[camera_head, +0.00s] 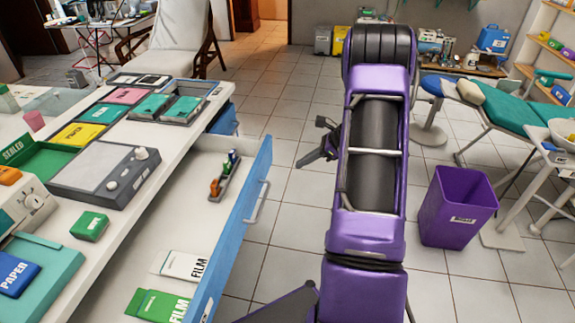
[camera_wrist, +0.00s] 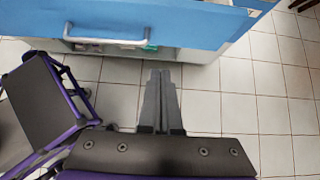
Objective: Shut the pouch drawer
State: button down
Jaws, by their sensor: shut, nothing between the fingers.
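A drawer with a blue front (camera_head: 232,235) stands pulled out from the white counter in the head view. Its pale handle (camera_head: 257,204) is on the outer face. Inside lie a white FILM packet (camera_head: 184,265), a green FILM packet (camera_head: 150,304) and a small tray (camera_head: 224,180) with small coloured items. My gripper (camera_head: 303,161) is to the right of the drawer front, apart from it, over the floor. In the wrist view, my gripper (camera_wrist: 161,73) is shut and empty, with a blue front (camera_wrist: 140,20) and a pale handle (camera_wrist: 104,41) ahead of it.
The counter (camera_head: 150,190) carries a grey device (camera_head: 95,178), coloured packets and trays. A purple bin (camera_head: 456,208) stands on the floor to the right of my arm. Tiled floor (camera_head: 285,215) lies clear between the drawer and my arm.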

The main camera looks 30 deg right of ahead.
jog(key=shift+w+a+r+b+x, duration=0.1)
jog(key=shift+w+a+r+x, duration=0.2)
jog(key=shift+x, duration=1.7)
jog(key=shift+w+a+r+b+x, duration=0.1)
jog(key=shift+a+r+b+x, duration=0.2)
jog(key=shift+x, duration=1.7)
jog(key=shift+w+a+r+p+x, duration=0.15)
jog(key=shift+r+x, duration=0.25)
jog(key=shift+x, duration=1.6)
jog(key=shift+w, duration=0.15)
jog(key=w+a, duration=0.5)
jog(key=a, duration=0.1)
jog(key=w+a+b, duration=0.1)
jog(key=w+a, duration=0.4)
jog(key=a, duration=0.1)
jog(key=w+a, duration=0.5)
jog(key=a, duration=0.1)
jog(key=shift+w+a, duration=0.1)
jog(key=shift+w, duration=0.2)
jog(key=shift+w+a, duration=0.3)
jog(key=shift+a, duration=0.05)
